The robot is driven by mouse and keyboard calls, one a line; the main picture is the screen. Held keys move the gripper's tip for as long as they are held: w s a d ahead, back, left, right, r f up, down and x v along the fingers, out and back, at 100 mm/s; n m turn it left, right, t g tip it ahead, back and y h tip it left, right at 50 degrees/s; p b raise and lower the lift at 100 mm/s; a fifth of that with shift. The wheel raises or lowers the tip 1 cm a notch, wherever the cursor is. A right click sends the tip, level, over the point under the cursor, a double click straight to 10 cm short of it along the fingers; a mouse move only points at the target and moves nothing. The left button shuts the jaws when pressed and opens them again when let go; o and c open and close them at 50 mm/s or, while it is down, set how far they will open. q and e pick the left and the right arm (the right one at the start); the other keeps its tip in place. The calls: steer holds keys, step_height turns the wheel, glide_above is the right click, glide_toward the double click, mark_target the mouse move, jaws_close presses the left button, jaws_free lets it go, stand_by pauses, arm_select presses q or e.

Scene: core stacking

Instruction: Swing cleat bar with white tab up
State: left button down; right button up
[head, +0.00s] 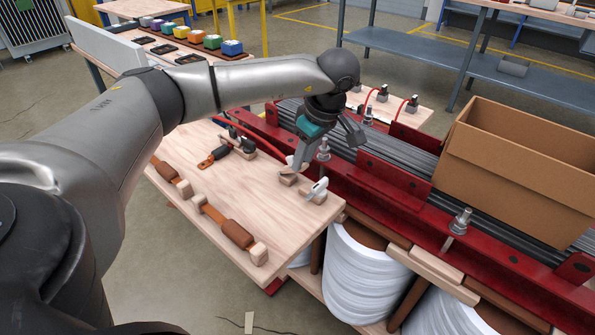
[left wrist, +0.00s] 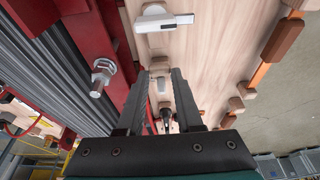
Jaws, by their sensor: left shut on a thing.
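A cleat with a white bar (head: 318,189) sits on a small wooden block near the right edge of the wooden board (head: 235,200). In the left wrist view the white bar (left wrist: 165,22) lies across its block, with a grey end at right. My left gripper (head: 293,166) points down at a second small wooden block (head: 288,180), left of that cleat. In the left wrist view the left gripper (left wrist: 162,75) is shut on a small pale cleat piece (left wrist: 159,83), mostly hidden between the fingers. My right gripper is not in view.
A red rail frame (head: 375,180) with an upright metal bolt (head: 324,150) runs close behind the board. A cardboard box (head: 515,165) stands at right. Black-and-orange pliers (head: 213,157) and brown-handled tools (head: 228,225) lie on the board.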

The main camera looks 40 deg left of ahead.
arm_select(q)
steer(key=shift+w+a+r+p, duration=0.1)
steer(key=shift+a+r+p, duration=0.25)
steer(key=shift+a+r, duration=0.25)
steer(key=shift+r, duration=0.1)
steer(key=shift+a+r+p, duration=0.45)
steer(key=shift+a, duration=0.15)
steer(key=shift+a+r, duration=0.1)
steer(key=shift+a, duration=0.25)
steer(key=shift+w+a+r+p, duration=0.15)
steer(key=shift+a+p, duration=0.1)
steer(key=shift+a, duration=0.2)
steer(key=shift+s+a+r+p, duration=0.1)
steer(key=shift+a+r+p, duration=0.1)
steer(key=shift+a, duration=0.3)
